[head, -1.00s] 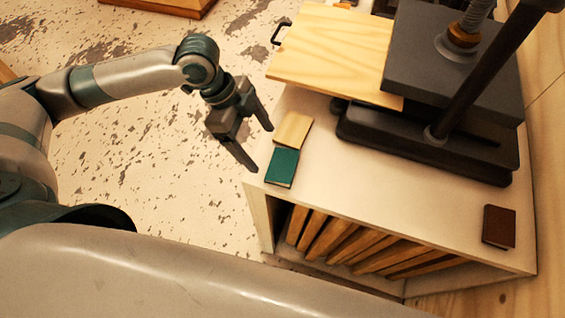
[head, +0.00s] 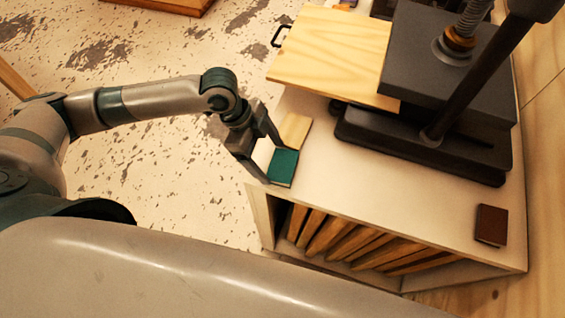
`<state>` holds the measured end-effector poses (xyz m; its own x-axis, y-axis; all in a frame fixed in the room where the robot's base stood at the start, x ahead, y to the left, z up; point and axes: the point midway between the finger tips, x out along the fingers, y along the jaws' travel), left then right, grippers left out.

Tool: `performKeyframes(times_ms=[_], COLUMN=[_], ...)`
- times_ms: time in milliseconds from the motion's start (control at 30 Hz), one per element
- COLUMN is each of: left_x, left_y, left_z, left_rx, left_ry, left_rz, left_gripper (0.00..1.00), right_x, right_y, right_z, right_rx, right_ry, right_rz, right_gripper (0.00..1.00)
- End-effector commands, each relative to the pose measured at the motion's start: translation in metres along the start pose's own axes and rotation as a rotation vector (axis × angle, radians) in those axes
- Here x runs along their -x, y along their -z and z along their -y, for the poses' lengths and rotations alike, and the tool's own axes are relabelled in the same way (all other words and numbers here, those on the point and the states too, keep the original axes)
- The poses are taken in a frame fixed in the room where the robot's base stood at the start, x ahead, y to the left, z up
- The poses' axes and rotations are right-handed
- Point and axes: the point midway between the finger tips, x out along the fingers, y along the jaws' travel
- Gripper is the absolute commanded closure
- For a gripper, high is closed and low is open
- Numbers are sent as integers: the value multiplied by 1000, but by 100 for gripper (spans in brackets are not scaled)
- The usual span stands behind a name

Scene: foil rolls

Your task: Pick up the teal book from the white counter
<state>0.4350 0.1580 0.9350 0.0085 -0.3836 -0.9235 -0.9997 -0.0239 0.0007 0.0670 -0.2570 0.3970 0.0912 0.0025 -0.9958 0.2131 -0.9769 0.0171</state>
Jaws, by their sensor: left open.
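The teal book (head: 283,168) lies flat near the left edge of the white counter (head: 350,205). My left gripper (head: 275,163) is open at the book's left side. One finger reaches toward the book's far end, beside the tan book, and the other toward its near left corner. I cannot tell whether the fingers touch the book. My right gripper is not in view.
A tan book (head: 295,131) lies just behind the teal one. A dark press (head: 425,145) with a wooden board (head: 335,55) stands farther back. A brown book (head: 491,225) lies at the right. The counter's middle is clear.

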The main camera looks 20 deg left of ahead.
Motion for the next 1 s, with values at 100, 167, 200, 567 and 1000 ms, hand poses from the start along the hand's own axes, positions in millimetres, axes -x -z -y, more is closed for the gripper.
performKeyframes(times_ms=[100,167,200,567,1000], left_x=[-10,-12,-13,-13,-13], left_y=[0,0,0,-1,0], left_z=[0,0,0,0,0], left_rx=[1,0,0,0,0], left_ry=[-1,-1,0,1,1], left_rz=[1,0,0,1,1], left_gripper=[19,19,19,19,47], right_x=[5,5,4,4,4], right_y=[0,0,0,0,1], right_z=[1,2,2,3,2], right_rx=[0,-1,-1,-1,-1], right_ry=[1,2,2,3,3], right_rz=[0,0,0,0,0], right_gripper=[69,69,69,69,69])
